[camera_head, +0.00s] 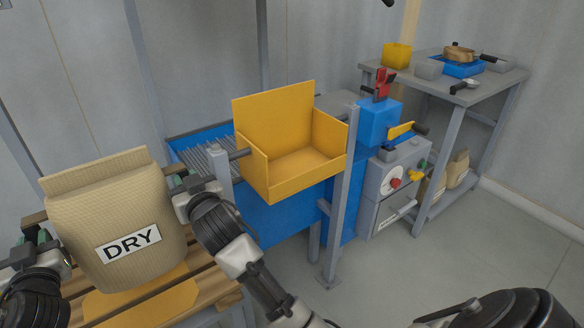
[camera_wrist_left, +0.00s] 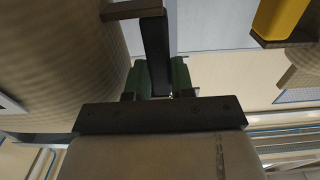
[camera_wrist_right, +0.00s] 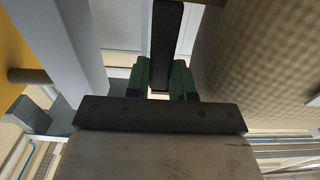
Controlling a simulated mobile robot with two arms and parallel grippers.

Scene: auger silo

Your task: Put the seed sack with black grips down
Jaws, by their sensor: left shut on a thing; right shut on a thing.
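The tan seed sack (camera_head: 118,215) with a white DRY label is upright at the left of the head view, between my two grippers. My left gripper (camera_head: 42,240) is shut on a black grip (camera_wrist_left: 155,50) at the sack's left side. My right gripper (camera_head: 180,180) is shut on the other black grip (camera_wrist_right: 167,45) at its right side. Green finger pads flank each grip in the wrist views. The sack is over a slatted wooden platform (camera_head: 205,292) with an orange patch (camera_head: 150,308). I cannot tell whether its underside touches; the sack hides most of the patch.
A yellow open hopper (camera_head: 290,175) on a blue machine stands right of the sack, with grey posts (camera_head: 345,190) close by. A grey workbench (camera_head: 440,80) stands at the back right with two small sacks (camera_head: 457,170) beneath it. The floor at right is clear.

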